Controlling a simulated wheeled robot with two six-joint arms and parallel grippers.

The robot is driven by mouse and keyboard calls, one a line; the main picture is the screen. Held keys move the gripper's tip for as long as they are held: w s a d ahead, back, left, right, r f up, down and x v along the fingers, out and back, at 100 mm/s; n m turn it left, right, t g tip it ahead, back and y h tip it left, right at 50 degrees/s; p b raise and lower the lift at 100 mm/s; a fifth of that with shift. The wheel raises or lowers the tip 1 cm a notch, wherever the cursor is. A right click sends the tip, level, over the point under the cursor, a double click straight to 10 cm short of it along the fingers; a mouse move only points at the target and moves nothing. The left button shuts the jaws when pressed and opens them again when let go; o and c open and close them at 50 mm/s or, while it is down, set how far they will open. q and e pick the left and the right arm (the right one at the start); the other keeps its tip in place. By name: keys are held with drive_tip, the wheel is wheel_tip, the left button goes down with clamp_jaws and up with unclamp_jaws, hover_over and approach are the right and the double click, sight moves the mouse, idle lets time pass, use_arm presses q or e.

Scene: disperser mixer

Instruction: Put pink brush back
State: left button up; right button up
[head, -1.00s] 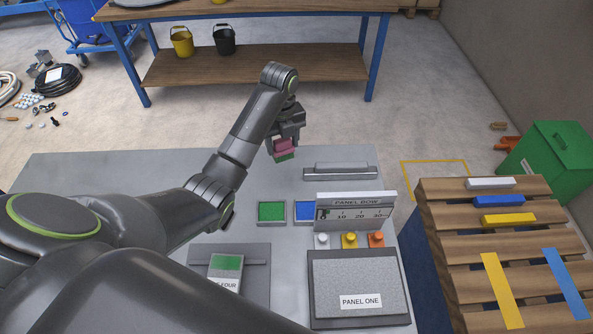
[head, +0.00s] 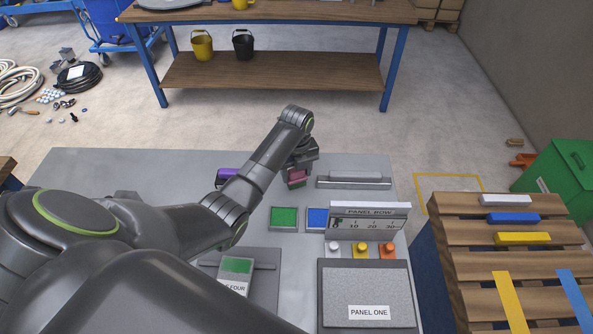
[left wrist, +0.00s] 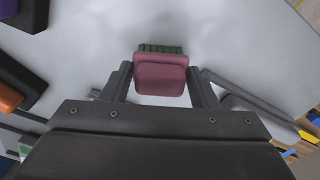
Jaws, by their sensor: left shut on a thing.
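The pink brush (head: 297,178) is held in my left gripper (head: 299,172), above the grey table near its far edge. In the left wrist view the pink block (left wrist: 161,75) sits between the two fingers, with green bristles (left wrist: 160,48) along its far side. The left gripper is shut on it. The brush appears raised off the tabletop; its exact height is hard to tell. My right gripper does not show in either view.
A purple-topped dark block (head: 229,175) lies left of the gripper. Right of it is a grey bar holder (head: 353,182). Green (head: 284,218) and blue (head: 317,218) pads and the ruler panel (head: 368,222) stand nearer. A slatted pallet (head: 470,257) is at right.

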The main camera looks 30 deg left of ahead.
use_arm(q)
drive_tip(key=o, duration=1)
drive_tip(key=shift+f, duration=0.1)
drive_tip(key=shift+c, duration=0.2)
wheel_tip(320, 180, up, 7)
drive_tip(key=shift+w+f+b, duration=0.1)
drive_tip(key=shift+f+b, duration=0.05)
drive_tip(key=shift+b, duration=0.35)
wheel_tip(320, 180, up, 4)
drive_tip(key=shift+r+p, duration=0.15)
drive_tip(key=shift+p, duration=0.9)
drive_tip(key=shift+r+p, duration=0.7)
drive_tip(key=shift+p, duration=0.05)
